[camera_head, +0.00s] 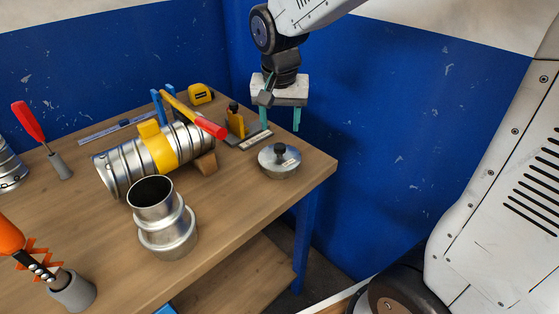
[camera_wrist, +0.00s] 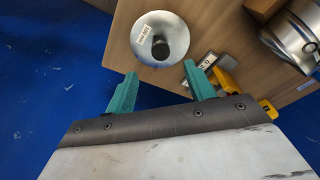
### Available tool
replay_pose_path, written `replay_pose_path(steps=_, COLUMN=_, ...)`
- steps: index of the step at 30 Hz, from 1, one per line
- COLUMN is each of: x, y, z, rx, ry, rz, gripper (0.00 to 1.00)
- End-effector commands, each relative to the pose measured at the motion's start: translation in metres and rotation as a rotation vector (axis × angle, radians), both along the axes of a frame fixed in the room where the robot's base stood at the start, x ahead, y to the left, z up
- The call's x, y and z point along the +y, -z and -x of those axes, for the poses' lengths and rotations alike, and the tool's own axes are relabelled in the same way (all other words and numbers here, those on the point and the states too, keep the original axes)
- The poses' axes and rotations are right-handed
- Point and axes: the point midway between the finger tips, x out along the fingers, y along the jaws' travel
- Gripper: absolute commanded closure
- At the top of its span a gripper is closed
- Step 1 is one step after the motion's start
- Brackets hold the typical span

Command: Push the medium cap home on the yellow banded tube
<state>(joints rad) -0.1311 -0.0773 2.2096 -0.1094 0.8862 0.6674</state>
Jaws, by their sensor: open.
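A round metal cap (camera_head: 279,160) with a black knob and a small label lies on the bench near its right corner. It also shows in the wrist view (camera_wrist: 174,32), just beyond my fingertips. I cannot tell whether it is the medium cap. The fingers also show in the wrist view (camera_wrist: 160,88). The tube's far end is mostly hidden.
A stepped metal duct piece (camera_head: 164,225) stands upright in front of the tube. The blue wall (camera_head: 390,120) is close behind my gripper.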

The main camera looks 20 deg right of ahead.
Motion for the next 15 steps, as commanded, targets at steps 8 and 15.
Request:
replay_pose_path(steps=8, x=-0.002, y=0.033, z=-0.004, rx=0.005, ry=-0.001, rz=0.001, gripper=0.46)
replay_pose_path(steps=15, x=-0.004, y=0.066, z=-0.009, rx=0.005, ry=-0.002, rz=0.001, gripper=0.46)
